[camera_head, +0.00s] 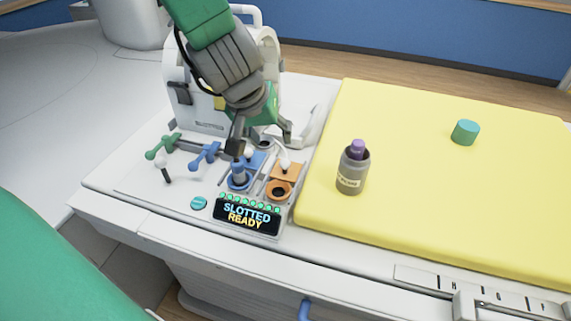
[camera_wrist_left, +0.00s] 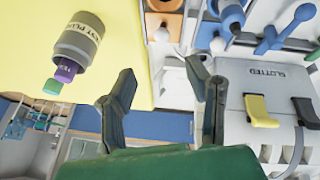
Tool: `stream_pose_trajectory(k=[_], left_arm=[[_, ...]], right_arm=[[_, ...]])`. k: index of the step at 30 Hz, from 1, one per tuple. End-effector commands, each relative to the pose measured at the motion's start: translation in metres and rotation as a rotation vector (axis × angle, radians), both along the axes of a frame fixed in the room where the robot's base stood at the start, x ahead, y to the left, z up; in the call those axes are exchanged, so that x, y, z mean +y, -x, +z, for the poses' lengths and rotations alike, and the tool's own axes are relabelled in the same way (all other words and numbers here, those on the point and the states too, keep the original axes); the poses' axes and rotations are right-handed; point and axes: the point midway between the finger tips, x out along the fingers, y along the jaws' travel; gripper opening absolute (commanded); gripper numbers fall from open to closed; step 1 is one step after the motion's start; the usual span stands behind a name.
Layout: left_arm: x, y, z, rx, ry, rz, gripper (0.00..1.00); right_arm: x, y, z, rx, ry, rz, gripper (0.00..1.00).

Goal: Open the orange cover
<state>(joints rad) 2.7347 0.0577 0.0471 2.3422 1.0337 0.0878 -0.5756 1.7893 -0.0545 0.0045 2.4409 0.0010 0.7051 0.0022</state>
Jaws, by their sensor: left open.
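The orange cover (camera_head: 287,171) is a small flat piece on the white machine's front deck, just behind an orange ring with a dark opening (camera_head: 278,190). Its orange part also shows at the top edge of the left wrist view (camera_wrist_left: 164,5), partly cut off. My left gripper (camera_head: 262,140) is above and behind the blue and orange fittings, with its fingers spread. In the left wrist view its two fingers (camera_wrist_left: 162,84) are wide apart with nothing between them. It does not appear to touch the orange cover. My right gripper is not in view.
A blue fitting (camera_head: 239,178) stands left of the orange one, with green and blue levers (camera_head: 205,154) farther left. A display (camera_head: 247,215) reads "SLOTTED READY". On the yellow pad (camera_head: 420,215) stand a grey bottle with a purple top (camera_head: 352,172) and a teal cylinder (camera_head: 465,132).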

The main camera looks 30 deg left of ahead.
Motion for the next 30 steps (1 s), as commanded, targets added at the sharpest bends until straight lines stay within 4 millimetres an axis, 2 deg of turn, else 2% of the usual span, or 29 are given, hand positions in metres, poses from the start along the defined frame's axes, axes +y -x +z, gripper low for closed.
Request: stream_pose_trajectory(k=[9, 15, 22, 30], left_arm=[[0.0, -0.026, -0.063, 0.004, 0.006, 0.003, 0.44], [0.0, -0.042, -0.096, 0.003, 0.005, 0.003, 0.44], [-0.001, -0.052, -0.114, 0.001, 0.002, 0.001, 0.44], [0.0, -0.054, -0.116, 0.0, 0.003, 0.001, 0.44]], right_arm=[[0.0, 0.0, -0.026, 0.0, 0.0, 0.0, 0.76], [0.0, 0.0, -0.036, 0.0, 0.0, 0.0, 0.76], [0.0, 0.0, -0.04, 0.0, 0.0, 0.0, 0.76], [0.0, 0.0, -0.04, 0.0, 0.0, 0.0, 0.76]])
